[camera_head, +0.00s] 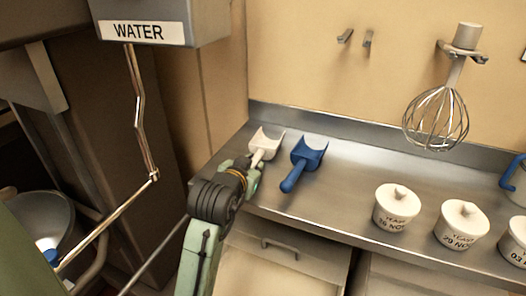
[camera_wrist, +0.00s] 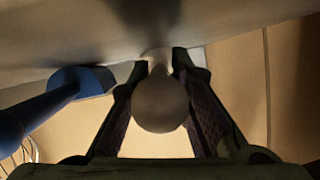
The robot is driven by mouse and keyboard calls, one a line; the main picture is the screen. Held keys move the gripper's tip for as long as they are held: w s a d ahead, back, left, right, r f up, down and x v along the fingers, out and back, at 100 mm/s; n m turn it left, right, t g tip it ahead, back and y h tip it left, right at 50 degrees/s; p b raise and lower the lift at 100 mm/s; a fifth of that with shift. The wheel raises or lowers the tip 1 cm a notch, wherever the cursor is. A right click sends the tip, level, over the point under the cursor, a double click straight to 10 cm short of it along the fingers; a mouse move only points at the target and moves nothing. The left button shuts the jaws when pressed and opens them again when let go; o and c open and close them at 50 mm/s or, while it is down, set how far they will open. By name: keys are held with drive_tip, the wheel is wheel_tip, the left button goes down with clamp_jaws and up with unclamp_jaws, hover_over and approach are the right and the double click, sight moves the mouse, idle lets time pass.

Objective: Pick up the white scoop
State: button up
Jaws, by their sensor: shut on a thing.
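The white scoop (camera_head: 265,144) lies at the left end of the steel counter in the head view, its bowl toward the back wall. My gripper (camera_head: 247,169) is at its handle, at the counter's front left edge. In the wrist view, the rounded handle end of the white scoop (camera_wrist: 161,104) sits between the two fingers of my gripper (camera_wrist: 160,68). The fingers are shut on the handle. The scoop's bowl is mostly hidden behind the handle in the wrist view. I cannot tell whether the scoop touches the counter.
A blue scoop (camera_head: 305,160) lies close to the right on the counter (camera_head: 345,175); it also shows in the wrist view (camera_wrist: 45,108). Several lidded white pots, one here (camera_head: 397,207), stand farther right. A whisk (camera_head: 436,118) hangs on the wall. A water box (camera_head: 160,20) is upper left.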

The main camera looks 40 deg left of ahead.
drive_tip(key=shift+r, duration=0.15)
clamp_jaws()
drive_tip(key=shift+r+b, duration=0.35)
drive_tip(key=shift+r, duration=0.25)
wheel_tip(320, 180, up, 2)
drive_tip(key=shift+s+r+b, duration=0.1)
drive_tip(key=shift+b, duration=0.3)
drive_tip(key=s+d+r+b, duration=0.1)
drive_tip(key=s+d+b, duration=0.3)
drive_tip(key=s, duration=1.1)
drive_tip(key=shift+d+r, duration=0.15)
drive_tip(key=shift+d, duration=0.55)
